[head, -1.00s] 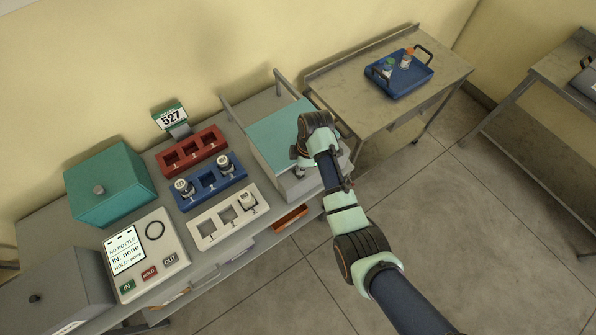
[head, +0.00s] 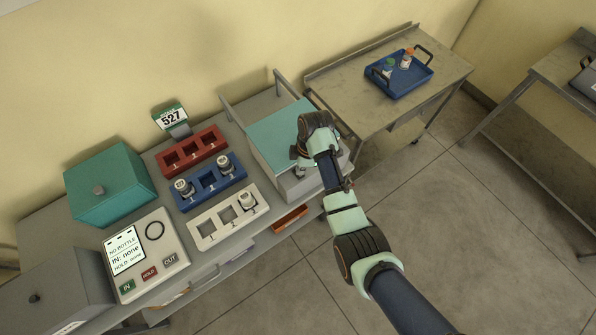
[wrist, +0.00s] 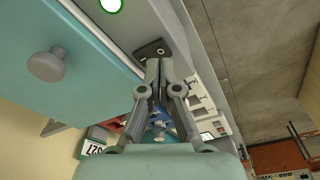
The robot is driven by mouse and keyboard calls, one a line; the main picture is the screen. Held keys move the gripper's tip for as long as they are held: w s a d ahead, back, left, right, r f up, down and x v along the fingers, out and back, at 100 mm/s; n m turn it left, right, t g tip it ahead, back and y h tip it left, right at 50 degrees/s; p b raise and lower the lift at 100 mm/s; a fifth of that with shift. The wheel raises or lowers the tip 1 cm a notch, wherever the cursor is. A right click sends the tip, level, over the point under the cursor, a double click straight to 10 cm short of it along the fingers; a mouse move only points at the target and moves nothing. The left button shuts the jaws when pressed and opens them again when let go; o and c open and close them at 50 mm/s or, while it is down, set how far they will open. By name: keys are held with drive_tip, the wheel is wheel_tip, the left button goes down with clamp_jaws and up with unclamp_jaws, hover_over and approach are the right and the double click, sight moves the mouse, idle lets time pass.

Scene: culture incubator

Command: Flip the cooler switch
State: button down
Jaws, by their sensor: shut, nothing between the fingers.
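The cooler is a grey box with a teal lid (head: 280,135), at the right end of the bench in the head view. In the wrist view its lid (wrist: 75,100) and round knob (wrist: 46,66) fill the left side. A small dark switch plate (wrist: 150,48) with a pale spot sits on the cooler's grey front. A ring-shaped green light (wrist: 110,4) glows near it. My gripper (wrist: 157,64) is shut and empty, its fingertips right at the switch plate; I cannot tell whether they touch. In the head view my arm mostly hides the switch.
Red (head: 191,152), blue (head: 208,182) and white (head: 228,217) racks stand left of the cooler, the blue and white ones holding bottles. A control panel (head: 147,255) and teal box (head: 110,183) are farther left. A blue tray (head: 412,85) with bottles is on the right table.

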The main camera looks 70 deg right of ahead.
drive_tip(key=shift+f+b, duration=0.75)
drive_tip(key=shift+f, duration=0.55)
idle(0.4)
wheel_tip(320, 180, up, 7)
drive_tip(key=p, duration=0.7)
drive_tip(key=shift+r, duration=0.1)
idle(0.5)
